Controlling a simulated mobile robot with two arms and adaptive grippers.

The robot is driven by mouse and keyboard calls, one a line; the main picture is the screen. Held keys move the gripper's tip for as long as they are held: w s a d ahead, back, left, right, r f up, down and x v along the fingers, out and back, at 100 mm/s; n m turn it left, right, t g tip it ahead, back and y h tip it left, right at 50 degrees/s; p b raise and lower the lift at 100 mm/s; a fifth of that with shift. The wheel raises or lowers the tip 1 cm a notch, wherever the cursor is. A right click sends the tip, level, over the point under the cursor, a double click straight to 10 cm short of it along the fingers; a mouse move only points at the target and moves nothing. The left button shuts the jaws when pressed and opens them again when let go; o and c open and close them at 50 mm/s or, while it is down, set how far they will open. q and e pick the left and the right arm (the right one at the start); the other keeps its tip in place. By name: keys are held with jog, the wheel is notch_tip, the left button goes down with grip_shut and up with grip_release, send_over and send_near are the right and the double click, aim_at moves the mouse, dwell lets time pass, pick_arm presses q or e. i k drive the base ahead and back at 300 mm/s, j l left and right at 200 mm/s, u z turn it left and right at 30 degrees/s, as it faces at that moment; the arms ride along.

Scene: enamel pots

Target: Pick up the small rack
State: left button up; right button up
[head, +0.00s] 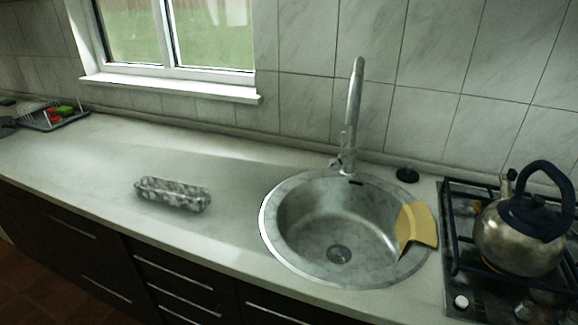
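A small rack (173,195), grey and mottled, long and narrow with rounded ends, sits on the pale countertop to the left of the sink. It lies nearer the counter's front edge than the wall, with clear counter around it. Neither of my grippers shows in the head view. Nothing is touching or covering the rack.
A round metal sink (300,222) with a tall faucet (351,115) is right of the rack. A yellow cloth (416,225) hangs over its rim. A kettle (515,240) stands on the stove. A dark drying rack (55,119) with colourful items is far left.

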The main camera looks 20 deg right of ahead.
aim_at(185, 196)
jog(key=i+u, duration=0.6)
jog(key=u, duration=0.2)
